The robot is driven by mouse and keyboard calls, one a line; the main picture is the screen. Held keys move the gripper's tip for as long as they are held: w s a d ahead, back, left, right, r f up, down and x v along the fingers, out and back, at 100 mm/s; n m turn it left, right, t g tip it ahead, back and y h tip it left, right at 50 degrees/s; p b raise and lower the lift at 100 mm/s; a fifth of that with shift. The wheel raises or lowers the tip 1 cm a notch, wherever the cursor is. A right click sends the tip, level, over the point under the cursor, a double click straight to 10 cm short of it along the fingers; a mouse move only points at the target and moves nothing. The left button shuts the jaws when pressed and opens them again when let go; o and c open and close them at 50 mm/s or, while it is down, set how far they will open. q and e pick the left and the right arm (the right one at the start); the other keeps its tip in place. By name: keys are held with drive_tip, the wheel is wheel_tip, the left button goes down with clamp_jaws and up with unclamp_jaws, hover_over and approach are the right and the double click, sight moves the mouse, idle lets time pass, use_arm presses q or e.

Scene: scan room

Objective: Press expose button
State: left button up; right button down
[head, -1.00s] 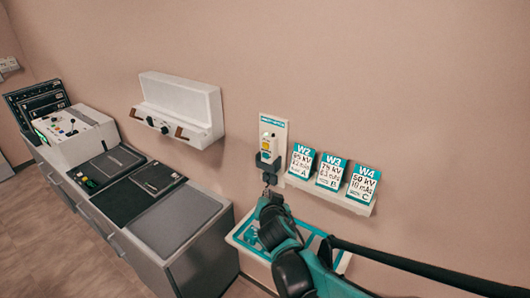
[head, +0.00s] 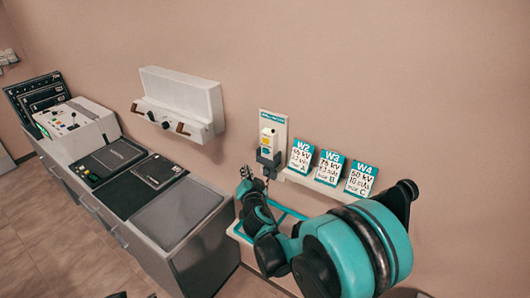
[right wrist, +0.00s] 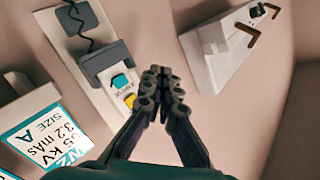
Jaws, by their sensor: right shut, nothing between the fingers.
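A white handset (head: 267,142) hangs in a dark grey holder (head: 268,157) on a pale wall plate (head: 280,122). In the right wrist view a teal button (right wrist: 120,82) and a yellow button or patch (right wrist: 129,101) show on it, beside the grey holder (right wrist: 104,62). I cannot read which is marked expose. My right gripper (head: 244,172) is shut and empty, just left of and below the holder in the head view. In the right wrist view its closed fingertips (right wrist: 160,75) are to the right of the buttons, apparently apart from them. My left gripper is not in view.
A shelf (head: 325,188) with cards W2, W3 and W4 is right of the handset. A white wall unit (head: 180,105) with brown handles hangs left. A grey counter (head: 180,215) with a control console (head: 75,128) stands at left. A teal-edged tray (head: 240,230) sits below.

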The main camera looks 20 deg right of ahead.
sight(266, 151)
drive_tip(key=shift+w+d, duration=0.9)
drive_tip(key=shift+d, duration=0.25)
drive_tip(key=shift+w+d, duration=0.85)
drive_tip(key=shift+d, duration=0.3)
drive_tip(key=shift+w+d, duration=0.9)
drive_tip(key=shift+d, duration=0.25)
drive_tip(key=shift+d, duration=0.1)
drive_tip(key=shift+w+d, duration=0.25)
drive_tip(key=shift+w+d, duration=0.3)
drive_tip(key=shift+d, duration=0.05)
drive_tip(key=shift+s+a+b, duration=0.3)
drive_tip(key=shift+s+a, duration=0.3)
drive_tip(key=shift+a, duration=0.15)
